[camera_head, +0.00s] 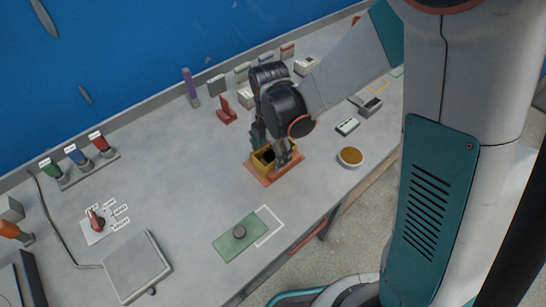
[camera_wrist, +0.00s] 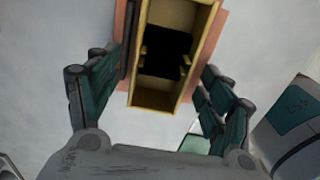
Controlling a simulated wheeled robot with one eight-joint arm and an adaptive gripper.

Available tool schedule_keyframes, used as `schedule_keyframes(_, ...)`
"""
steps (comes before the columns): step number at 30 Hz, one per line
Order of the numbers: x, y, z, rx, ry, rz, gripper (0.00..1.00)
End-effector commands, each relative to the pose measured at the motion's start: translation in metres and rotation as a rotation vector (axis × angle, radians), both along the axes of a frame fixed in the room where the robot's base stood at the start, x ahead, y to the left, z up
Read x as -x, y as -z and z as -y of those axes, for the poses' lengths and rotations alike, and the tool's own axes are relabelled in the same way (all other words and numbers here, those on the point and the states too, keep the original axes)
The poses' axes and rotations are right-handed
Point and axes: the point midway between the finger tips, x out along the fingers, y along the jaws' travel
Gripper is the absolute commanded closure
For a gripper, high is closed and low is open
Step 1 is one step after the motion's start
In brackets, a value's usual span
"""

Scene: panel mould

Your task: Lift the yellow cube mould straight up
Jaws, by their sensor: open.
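The yellow cube mould (camera_head: 261,158) is an open-topped box with a dark inside. It sits on an orange-red base plate (camera_head: 265,180) on the grey table. In the wrist view the mould (camera_wrist: 157,101) is at the top centre, with the plate (camera_wrist: 218,32) showing at its sides. My gripper (camera_head: 272,150) is over the mould and partly hides it in the head view. In the wrist view my gripper (camera_wrist: 160,85) is open, with one teal finger on each side of the mould. A gap shows on the right; on the left I cannot tell whether the finger touches.
A round dish with amber contents (camera_head: 350,156) stands right of the mould. A red stand (camera_head: 226,110) and several small blocks are behind.

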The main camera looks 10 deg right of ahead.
Motion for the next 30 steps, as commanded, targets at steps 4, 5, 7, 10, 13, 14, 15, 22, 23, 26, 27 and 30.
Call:
schedule_keyframes(4, 0.000, 0.000, 0.000, 0.000, 0.000, 0.000, 0.27)
schedule_keyframes(5, 0.000, 0.000, 0.000, 0.000, 0.000, 0.000, 0.27)
schedule_keyframes(7, 0.000, 0.000, 0.000, 0.000, 0.000, 0.000, 0.36)
schedule_keyframes(10, 0.000, 0.000, 0.000, 0.000, 0.000, 0.000, 0.58)
schedule_keyframes(13, 0.000, 0.000, 0.000, 0.000, 0.000, 0.000, 0.79)
schedule_keyframes(14, 0.000, 0.000, 0.000, 0.000, 0.000, 0.000, 0.79)
schedule_keyframes(15, 0.000, 0.000, 0.000, 0.000, 0.000, 0.000, 0.79)
schedule_keyframes(22, 0.000, -0.004, 0.000, 0.000, 0.000, 0.000, 0.79)
schedule_keyframes(23, 0.000, -0.005, 0.000, 0.000, 0.000, 0.000, 0.79)
schedule_keyframes(26, 0.000, -0.009, 0.000, 0.000, 0.000, 0.000, 0.79)
schedule_keyframes(27, 0.000, -0.010, 0.000, 0.000, 0.000, 0.000, 0.79)
schedule_keyframes(30, 0.000, -0.014, 0.000, 0.000, 0.000, 0.000, 0.79)
